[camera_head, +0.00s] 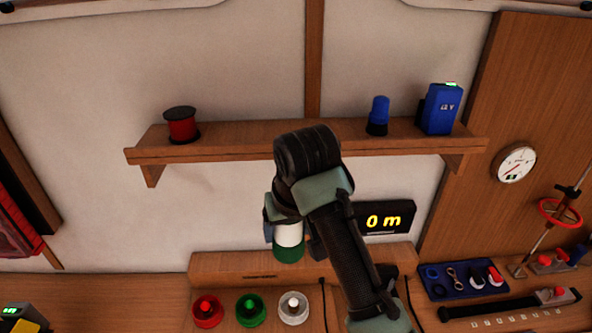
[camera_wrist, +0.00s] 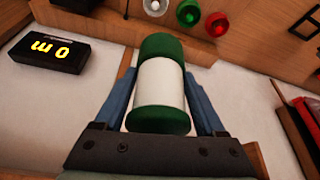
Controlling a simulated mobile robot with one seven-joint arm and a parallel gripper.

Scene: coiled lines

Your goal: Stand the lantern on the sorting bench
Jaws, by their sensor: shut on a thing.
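The lantern (camera_head: 289,254), a white cylinder with green ends, is held by my gripper (camera_head: 289,232). In the head view its green lower end shows below my arm, and my wrist hides its upper part. It looks roughly upright, in front of the wall behind the bench. In the wrist view the lantern (camera_wrist: 158,95) lies between the two blue-grey fingers of my gripper (camera_wrist: 160,85), which are shut on it. The wooden bench (camera_head: 120,300) runs along the bottom of the head view; the lantern appears apart from it.
Red (camera_head: 207,309), green (camera_head: 250,308) and white (camera_head: 293,307) round items sit on the bench. A blue tray (camera_head: 430,291) of small parts is at right. The shelf (camera_head: 225,150) above holds a red spool (camera_head: 181,125) and blue items. A display (camera_head: 390,218) reads "0 m".

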